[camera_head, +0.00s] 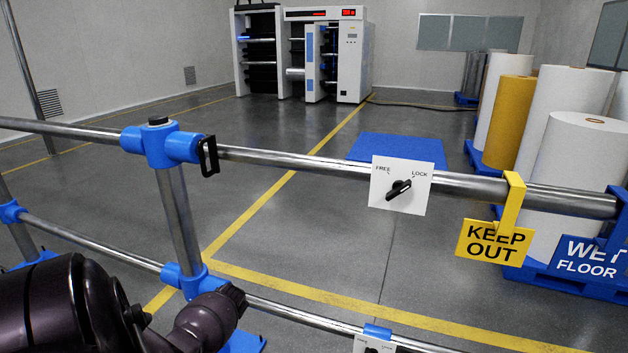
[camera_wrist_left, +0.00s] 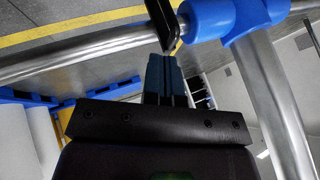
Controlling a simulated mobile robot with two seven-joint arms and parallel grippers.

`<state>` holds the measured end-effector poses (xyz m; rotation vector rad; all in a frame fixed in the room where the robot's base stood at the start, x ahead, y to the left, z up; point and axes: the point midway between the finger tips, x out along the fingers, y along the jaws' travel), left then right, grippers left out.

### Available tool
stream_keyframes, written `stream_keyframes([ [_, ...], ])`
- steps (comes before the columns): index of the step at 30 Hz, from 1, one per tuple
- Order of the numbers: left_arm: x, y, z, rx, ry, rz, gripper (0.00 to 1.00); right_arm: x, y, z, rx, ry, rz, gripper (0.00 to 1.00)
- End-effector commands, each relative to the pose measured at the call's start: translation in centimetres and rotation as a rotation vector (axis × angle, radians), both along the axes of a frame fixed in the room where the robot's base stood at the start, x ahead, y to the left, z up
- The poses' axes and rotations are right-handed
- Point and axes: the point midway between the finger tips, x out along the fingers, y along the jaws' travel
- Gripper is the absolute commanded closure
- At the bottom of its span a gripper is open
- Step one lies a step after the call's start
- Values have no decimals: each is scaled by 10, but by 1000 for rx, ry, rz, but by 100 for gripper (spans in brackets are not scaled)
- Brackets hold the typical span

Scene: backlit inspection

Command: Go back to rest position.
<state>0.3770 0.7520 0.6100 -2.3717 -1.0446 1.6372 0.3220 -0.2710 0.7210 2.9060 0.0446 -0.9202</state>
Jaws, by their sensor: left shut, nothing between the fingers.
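My left gripper (camera_wrist_left: 165,62) shows in the left wrist view with its dark fingers closed together and nothing between them. Its tips appear just below a black loop handle (camera_wrist_left: 160,22); I cannot tell whether they touch it. In the head view the same handle (camera_head: 209,156) hangs at the right end of a blue pipe joint (camera_head: 160,147). My dark left arm (camera_head: 207,318) fills the lower left of the head view, and its gripper is not visible there. My right gripper is in neither view.
A steel rail (camera_head: 300,163) crosses in front, with a lower rail (camera_head: 300,312) and post (camera_head: 175,215). The rail carries a FREE/LOCK plate (camera_head: 383,201), its black knob slanted toward LOCK, and a yellow KEEP OUT sign (camera_head: 493,243). Large rolls (camera_head: 575,165) stand at right. Open floor lies beyond.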

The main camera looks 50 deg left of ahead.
Motion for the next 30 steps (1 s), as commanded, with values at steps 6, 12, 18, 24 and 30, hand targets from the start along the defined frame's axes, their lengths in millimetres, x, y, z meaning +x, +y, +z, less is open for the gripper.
stream_keyframes([
  [6, 2, 0, 0, 7, -7, -9, 100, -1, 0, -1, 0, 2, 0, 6],
  [12, 62, -11, 45, 87, -137, -128, 100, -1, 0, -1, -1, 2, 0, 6],
  [18, 119, -88, 84, 150, -279, -351, 100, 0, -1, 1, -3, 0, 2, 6],
  [24, 127, -196, 101, 139, -394, -554, 100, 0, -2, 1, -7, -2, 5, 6],
  [30, 99, -315, 116, 60, -508, -710, 100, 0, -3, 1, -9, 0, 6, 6],
])
